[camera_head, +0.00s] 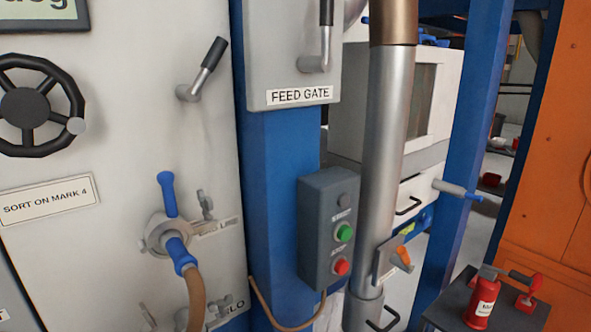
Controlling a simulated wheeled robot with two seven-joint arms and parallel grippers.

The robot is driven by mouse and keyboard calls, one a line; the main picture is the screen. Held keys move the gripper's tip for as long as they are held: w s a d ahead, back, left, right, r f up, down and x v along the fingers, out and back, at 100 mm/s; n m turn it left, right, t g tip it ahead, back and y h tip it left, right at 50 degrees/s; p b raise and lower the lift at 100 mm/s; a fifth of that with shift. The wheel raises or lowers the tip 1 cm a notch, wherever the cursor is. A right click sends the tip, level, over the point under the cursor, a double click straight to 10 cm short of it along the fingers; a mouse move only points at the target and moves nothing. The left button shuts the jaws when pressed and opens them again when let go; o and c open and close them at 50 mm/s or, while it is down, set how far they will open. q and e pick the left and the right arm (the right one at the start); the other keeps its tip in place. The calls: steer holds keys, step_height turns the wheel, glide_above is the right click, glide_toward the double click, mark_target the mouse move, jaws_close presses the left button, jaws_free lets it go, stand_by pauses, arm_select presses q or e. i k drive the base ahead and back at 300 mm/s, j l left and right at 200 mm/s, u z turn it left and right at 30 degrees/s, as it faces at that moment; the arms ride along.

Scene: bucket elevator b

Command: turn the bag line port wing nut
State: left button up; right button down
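The bag line port (155,236) is a round metal fitting low on the pale panel at left. A blue lever points up from it, and a brown hose (194,295) with a blue end is joined to its front. A small grey metal wing nut (205,205) stands at the port's right, just above a label (220,227) whose left part is covered and which seems to read "BAG LINE". Whether the nut is tight cannot be told. Neither of my grippers is in view.
A lower port with a similar wing nut (219,309) is cut off at the bottom. A black handwheel (38,105) and a lever (203,70) are above. A blue post (278,160) with a button box (328,225) stands at right, beside a steel pipe (388,140).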

mark_target(206, 202)
steer(key=u, duration=2.1)
steer(key=k+l, duration=0.1)
steer(key=l, duration=0.25)
steer(key=k+l, duration=0.1)
steer(key=l, duration=0.25)
steer(key=k+l+u, duration=0.1)
steer(key=l, duration=0.25)
steer(key=k+l, duration=0.1)
steer(key=l, duration=0.25)
steer(key=k+l, duration=0.1)
steer(key=l, duration=0.25)
steer(key=u, duration=0.05)
